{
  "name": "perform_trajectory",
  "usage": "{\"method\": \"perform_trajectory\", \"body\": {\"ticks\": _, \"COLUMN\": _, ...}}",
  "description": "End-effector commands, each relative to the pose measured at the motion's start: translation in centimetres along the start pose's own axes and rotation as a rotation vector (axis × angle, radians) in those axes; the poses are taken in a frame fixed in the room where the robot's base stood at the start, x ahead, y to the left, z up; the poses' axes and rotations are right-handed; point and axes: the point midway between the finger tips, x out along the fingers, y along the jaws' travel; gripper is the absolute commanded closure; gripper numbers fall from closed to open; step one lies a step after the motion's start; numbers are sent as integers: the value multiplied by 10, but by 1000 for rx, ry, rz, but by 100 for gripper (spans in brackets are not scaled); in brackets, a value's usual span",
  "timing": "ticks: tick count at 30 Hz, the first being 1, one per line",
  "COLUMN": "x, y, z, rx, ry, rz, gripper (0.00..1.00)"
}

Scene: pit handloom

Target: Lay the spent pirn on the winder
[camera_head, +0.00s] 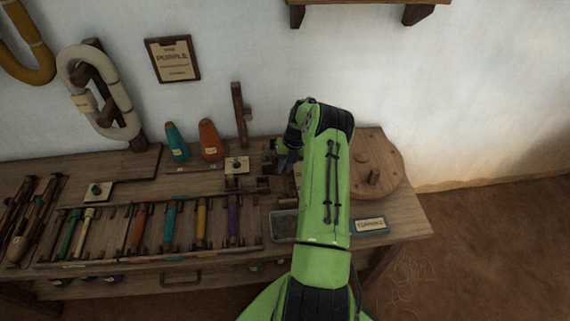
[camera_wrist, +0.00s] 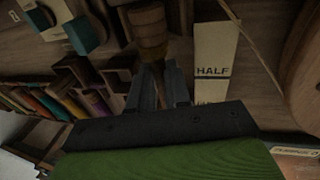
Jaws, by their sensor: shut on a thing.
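My gripper (camera_head: 286,158) is over the right part of the bench, largely hidden by my green arm. In the wrist view its two grey fingers (camera_wrist: 160,88) are shut on the narrow shaft of a brown wooden piece, which looks like the spent pirn (camera_wrist: 150,28). Its thicker end projects beyond the fingertips. Whether it touches anything below is unclear. A round wooden disc with a peg, likely part of the winder (camera_head: 388,160), lies on the bench right of my arm. Its edge also shows at the right of the wrist view (camera_wrist: 306,62). My arm hides the bench between.
Racked coloured pirns (camera_head: 170,226) fill the bench's left side. Teal (camera_head: 176,143) and orange (camera_head: 209,139) cones and an upright post (camera_head: 240,117) stand behind. A grey tray (camera_head: 283,226) and small sign (camera_head: 370,225) lie near the front. A HALF card (camera_wrist: 214,55) stands beside my fingers.

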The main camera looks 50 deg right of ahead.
Motion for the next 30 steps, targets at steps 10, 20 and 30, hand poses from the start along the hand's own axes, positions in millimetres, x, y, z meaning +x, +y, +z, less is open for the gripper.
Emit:
{"method": "perform_trajectory", "body": {"ticks": 10, "x": 0, "y": 0, "z": 0, "rx": 1, "ry": -1, "rz": -1, "gripper": 100}}
{"method": "perform_trajectory", "body": {"ticks": 20, "x": 0, "y": 0, "z": 0, "rx": 1, "ry": -1, "rz": -1, "gripper": 53}}
{"method": "perform_trajectory", "body": {"ticks": 30, "x": 0, "y": 0, "z": 0, "rx": 1, "ry": -1, "rz": -1, "gripper": 36}}
